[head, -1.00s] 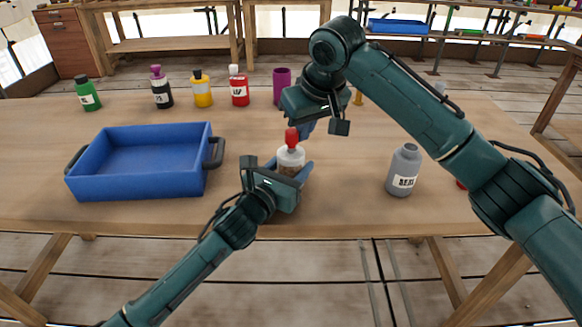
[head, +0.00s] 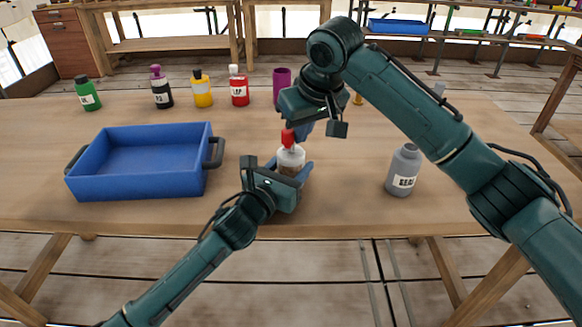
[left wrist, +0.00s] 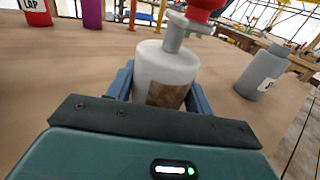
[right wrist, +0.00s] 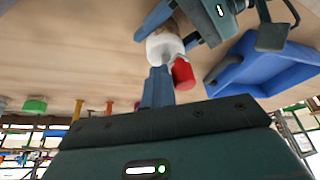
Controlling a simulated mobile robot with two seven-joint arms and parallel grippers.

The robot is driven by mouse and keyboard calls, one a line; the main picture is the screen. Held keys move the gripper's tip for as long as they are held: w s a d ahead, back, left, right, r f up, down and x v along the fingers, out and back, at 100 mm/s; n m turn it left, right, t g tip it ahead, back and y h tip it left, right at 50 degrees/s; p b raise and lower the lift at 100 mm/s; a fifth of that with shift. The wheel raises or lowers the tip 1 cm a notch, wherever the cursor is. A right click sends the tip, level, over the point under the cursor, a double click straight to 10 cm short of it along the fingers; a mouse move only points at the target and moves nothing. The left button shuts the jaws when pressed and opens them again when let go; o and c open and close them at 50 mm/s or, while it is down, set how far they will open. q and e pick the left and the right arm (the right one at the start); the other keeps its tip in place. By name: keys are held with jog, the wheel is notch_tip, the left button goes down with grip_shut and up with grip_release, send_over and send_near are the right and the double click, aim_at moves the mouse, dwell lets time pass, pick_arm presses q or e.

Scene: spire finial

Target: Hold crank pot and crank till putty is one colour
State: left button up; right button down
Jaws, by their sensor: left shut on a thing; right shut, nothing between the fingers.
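The crank pot (head: 290,158) stands upright near the table's front, whitish with a red crank knob (head: 287,138) on top. My left gripper (head: 292,172) is shut around the pot's body. In the left wrist view, the pot (left wrist: 165,68) has a mottled brown patch (left wrist: 166,95) on its side; I cannot tell whether the putty is one colour. My right gripper (head: 304,130) is shut and empty, pointing down at the crank. In the right wrist view, its closed fingers (right wrist: 158,85) are right beside the red knob (right wrist: 183,73); contact is unclear.
A blue tray (head: 75,183) lies to the left. A grey bottle (head: 404,168) stands to the right. Green (head: 87,93), black (head: 161,90), yellow (head: 202,90) and red (head: 239,88) bottles and a purple cup (head: 282,84) stand along the back. Table between tray and pot is clear.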

jog(key=shift+s+a, duration=0.3)
jog(key=shift+d, duration=0.15)
notch_tip(320, 180, up, 7)
jog(key=shift+w+d, duration=0.15)
jog(key=shift+d, duration=0.05)
dwell(0.9)
dwell(0.5)
pick_arm(q)
jog(key=o, duration=1.1)
jog(key=shift+o, duration=0.2)
jog(key=shift+s, duration=0.1)
